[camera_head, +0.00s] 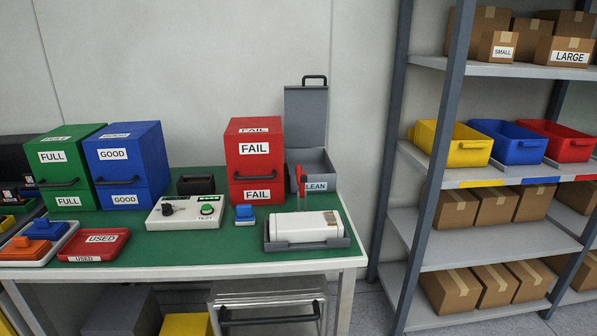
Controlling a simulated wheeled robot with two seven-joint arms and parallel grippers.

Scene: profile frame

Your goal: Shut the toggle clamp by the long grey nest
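The long grey nest (345,242) sits at the right front of the green bench top. A white block-shaped part (305,228) lies in it. The toggle clamp's red handle (301,177) stands upright behind the nest, with a grey stem below it. The clamp's lower part is hidden behind the white part, so I cannot see its arm or whether it touches the part. Neither of my grippers is in view.
A grey open-lidded box (318,160) stands close behind the clamp, and a red FAIL cabinet (254,150) stands behind to the left. A blue button block (244,214) and a white tester (186,212) are left of the nest. A shelf post (440,160) rises at right.

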